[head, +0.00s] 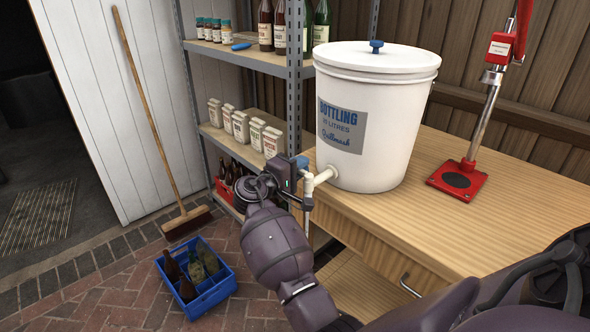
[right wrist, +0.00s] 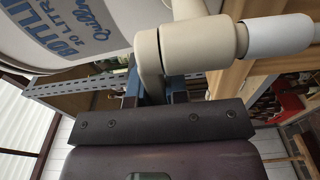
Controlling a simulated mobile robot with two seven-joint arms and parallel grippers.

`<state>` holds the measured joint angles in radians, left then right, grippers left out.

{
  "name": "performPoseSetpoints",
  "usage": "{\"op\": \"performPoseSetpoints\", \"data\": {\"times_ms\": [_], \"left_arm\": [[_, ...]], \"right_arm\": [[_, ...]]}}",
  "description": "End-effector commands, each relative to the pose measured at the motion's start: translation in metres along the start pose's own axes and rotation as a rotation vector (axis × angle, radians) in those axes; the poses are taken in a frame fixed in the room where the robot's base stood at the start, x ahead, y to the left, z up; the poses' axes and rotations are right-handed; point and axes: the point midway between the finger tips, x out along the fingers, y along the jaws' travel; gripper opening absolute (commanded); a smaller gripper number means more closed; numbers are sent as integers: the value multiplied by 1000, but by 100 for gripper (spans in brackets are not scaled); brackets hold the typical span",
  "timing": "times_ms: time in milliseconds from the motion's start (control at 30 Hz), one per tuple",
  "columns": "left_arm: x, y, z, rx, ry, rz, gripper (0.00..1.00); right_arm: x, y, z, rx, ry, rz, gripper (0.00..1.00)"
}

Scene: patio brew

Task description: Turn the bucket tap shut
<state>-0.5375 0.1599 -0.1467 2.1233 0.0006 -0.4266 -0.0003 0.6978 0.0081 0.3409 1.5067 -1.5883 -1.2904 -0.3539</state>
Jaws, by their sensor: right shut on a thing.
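A white lidded bottling bucket (head: 395,120) stands upright on the wooden bench. Its cream tap (head: 322,178) sticks out low on the left side, with a blue part (head: 302,161) showing above the gripper and a thin tube (head: 308,225) hanging below. My right gripper (head: 299,183) is at the tap and shut on its handle, though the grip is largely hidden. In the right wrist view the cream tap body (right wrist: 190,45) and white spout end (right wrist: 277,38) lie just beyond the jaws (right wrist: 152,92). My left gripper is out of view.
The bench (head: 470,220) is clear right of the bucket up to a red bench capper (head: 458,180). A metal shelf (head: 265,62) with bottles and packets stands behind the gripper. A blue bottle crate (head: 210,290) and a broom (head: 150,110) are on the left.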

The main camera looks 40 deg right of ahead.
Motion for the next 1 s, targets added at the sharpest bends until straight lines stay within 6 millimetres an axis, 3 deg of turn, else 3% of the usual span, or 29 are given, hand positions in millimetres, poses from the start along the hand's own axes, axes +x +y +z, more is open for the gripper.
{"op": "performPoseSetpoints", "data": {"times_ms": [600,633,800,1000], "left_arm": [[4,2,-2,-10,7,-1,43],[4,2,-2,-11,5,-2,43],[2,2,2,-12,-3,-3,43],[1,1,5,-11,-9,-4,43]], "right_arm": [[2,-1,1,-1,-46,-1,0],[2,-1,1,-1,-46,-1,16],[2,-1,1,-1,-45,0,40],[2,0,1,0,-45,0,40]]}}
